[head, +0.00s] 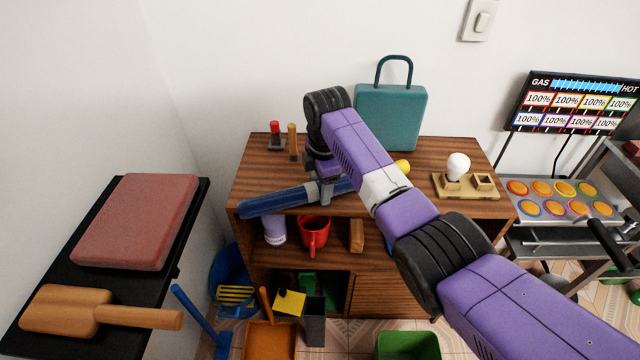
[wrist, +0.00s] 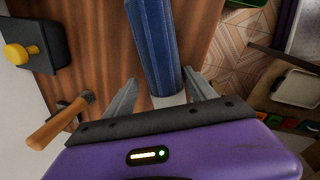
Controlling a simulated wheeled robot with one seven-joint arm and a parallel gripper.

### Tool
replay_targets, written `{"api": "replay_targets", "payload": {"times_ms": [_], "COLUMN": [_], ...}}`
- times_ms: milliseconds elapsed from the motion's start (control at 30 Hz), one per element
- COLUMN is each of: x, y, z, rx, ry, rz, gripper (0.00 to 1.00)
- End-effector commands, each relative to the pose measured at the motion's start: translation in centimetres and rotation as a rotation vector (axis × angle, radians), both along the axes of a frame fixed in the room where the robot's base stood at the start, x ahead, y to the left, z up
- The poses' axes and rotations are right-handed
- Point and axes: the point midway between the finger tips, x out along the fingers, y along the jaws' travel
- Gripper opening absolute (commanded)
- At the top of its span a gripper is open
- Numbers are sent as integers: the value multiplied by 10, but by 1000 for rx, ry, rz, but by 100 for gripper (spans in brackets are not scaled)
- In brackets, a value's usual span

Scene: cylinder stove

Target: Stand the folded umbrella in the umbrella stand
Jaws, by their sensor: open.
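The folded umbrella (head: 290,199) is a long blue roll lying on the wooden cabinet top, along its front left part. My gripper (head: 327,192) is above it, pointing down. In the wrist view the umbrella (wrist: 158,45) runs up and away from between the open fingers of my gripper (wrist: 160,97), and its pale grey end part (wrist: 168,101) lies between them. The fingers stand on either side, and no firm grip shows. A tall dark grey bin (head: 314,322) on the floor before the cabinet may be the umbrella stand; I cannot be sure.
The cabinet top (head: 440,156) also bears a teal case (head: 397,112), a bulb on a tan holder (head: 452,186) and a wooden peg (head: 292,142). A red mug (head: 314,234) is on the shelf below. An orange dustpan (head: 268,338) and green box (head: 408,346) crowd the floor.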

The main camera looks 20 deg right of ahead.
Motion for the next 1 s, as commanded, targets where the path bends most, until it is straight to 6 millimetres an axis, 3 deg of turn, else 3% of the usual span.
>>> {"api": "replay_targets", "payload": {"times_ms": [267,700,1000], "x": [-1,-15,-19], "y": [0,-1,-2], "z": [20,102,121], "rx": [0,1,0], "ry": [-3,-2,1], "rz": [0,0,0], "gripper": [64,64,64]}}
